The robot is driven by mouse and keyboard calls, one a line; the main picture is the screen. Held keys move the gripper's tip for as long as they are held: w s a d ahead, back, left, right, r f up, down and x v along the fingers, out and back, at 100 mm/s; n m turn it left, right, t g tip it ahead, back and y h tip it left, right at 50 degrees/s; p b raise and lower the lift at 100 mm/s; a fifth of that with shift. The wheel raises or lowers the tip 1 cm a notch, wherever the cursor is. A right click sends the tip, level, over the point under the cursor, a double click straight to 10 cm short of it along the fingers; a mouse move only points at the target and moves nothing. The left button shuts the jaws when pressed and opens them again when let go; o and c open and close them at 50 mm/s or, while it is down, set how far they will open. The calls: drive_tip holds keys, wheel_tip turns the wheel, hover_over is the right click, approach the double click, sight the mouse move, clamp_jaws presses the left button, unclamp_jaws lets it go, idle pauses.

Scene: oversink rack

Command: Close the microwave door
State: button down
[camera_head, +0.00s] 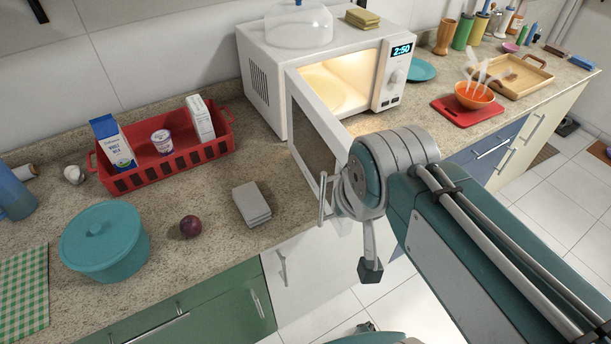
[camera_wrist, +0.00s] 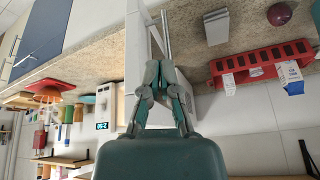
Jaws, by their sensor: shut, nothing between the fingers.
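The white microwave (camera_head: 393,75) stands on the counter with its lit interior showing. Its door (camera_head: 318,142) is swung wide open toward the counter's front. The door handle (camera_head: 322,200) is at the door's free edge, beside my arm. My gripper (camera_wrist: 167,64) is shut and empty in the wrist view, which is upside down. Its fingertips are close to the door (camera_wrist: 153,40) and handle (camera_wrist: 167,30); I cannot tell whether they touch. In the head view my arm covers part of the door and I cannot make out the fingers.
A red basket (camera_head: 150,180) with cartons, a teal pot (camera_head: 104,240), a plum (camera_head: 190,226) and grey blocks (camera_head: 251,203) sit left of the door. A clear dome (camera_head: 298,25) and sponges (camera_head: 362,18) are on the microwave. A red board (camera_head: 455,112) lies to the right.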

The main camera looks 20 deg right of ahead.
drive_tip(key=w+a+m+g+h, duration=0.45)
drive_tip(key=w+a+m, duration=0.6)
drive_tip(key=m, duration=0.65)
drive_tip(key=s+d+f, duration=0.1)
drive_tip(key=d+f, duration=0.6)
drive_tip(key=f, duration=0.1)
drive_tip(key=shift+s+d+f+g, duration=0.15)
drive_tip(key=shift+d+f+g, duration=0.1)
drive_tip(key=shift+g, duration=0.2)
